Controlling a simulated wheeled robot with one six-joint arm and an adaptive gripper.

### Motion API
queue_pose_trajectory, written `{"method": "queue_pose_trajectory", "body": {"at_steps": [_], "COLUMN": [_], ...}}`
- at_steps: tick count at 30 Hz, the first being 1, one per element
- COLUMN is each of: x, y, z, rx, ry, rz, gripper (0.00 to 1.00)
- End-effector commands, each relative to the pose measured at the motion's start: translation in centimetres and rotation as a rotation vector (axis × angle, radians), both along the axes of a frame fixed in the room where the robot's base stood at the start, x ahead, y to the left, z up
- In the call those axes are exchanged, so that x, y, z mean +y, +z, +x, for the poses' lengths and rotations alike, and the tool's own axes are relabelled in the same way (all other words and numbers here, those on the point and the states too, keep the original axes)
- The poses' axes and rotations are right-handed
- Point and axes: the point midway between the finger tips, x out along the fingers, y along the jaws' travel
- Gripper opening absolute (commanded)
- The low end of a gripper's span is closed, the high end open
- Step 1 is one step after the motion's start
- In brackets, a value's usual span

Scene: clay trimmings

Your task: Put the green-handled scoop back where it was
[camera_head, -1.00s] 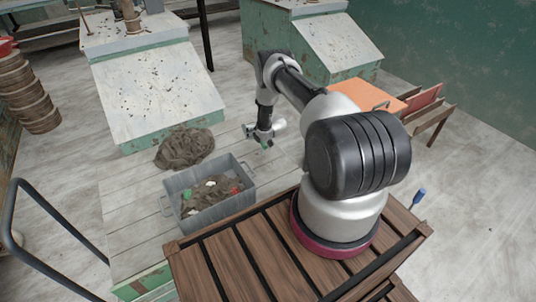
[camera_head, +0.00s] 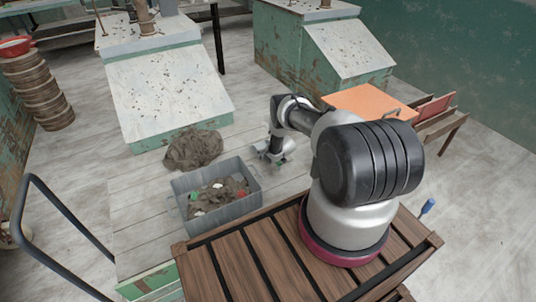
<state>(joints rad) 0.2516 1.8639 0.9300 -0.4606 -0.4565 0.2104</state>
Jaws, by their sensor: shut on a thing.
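My gripper (camera_head: 272,153) is low over the grey plank table (camera_head: 140,213), to the right of the grey metal bin (camera_head: 225,208). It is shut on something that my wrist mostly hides. A small green bit showed at its tips a second ago, which fits the green-handled scoop, but no scoop is clearly visible now. I cannot tell whether the held thing touches the table. The bin holds grey-brown clay trimmings with small green, white and red bits among them.
A heap of clay (camera_head: 193,149) lies on the table behind the bin. A speckled sloping white board (camera_head: 165,92) stands behind it. An orange board (camera_head: 368,103) is at the right. A dark curved rail (camera_head: 65,228) runs at the left. Table planks around my gripper look clear.

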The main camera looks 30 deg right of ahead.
Motion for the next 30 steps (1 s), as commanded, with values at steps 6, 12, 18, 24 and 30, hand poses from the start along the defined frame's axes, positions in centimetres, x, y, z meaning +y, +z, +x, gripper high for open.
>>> {"method": "queue_pose_trajectory", "body": {"at_steps": [6,12,18,24,30], "x": [-0.03,-0.01,0.0,0.0,-0.02], "y": [-0.99,-1.09,-1.27,-1.25,-0.78], "z": [0.14,0.1,0.05,0.06,-0.02], "rx": [-0.004,-0.003,-0.001,-0.002,-0.002], "ry": [0.0,0.0,-0.001,0.0,-0.001], "rz": [0.0,0.0,0.001,0.0,0.001], "gripper": [0.59,0.59,1.0,1.0,1.0]}}
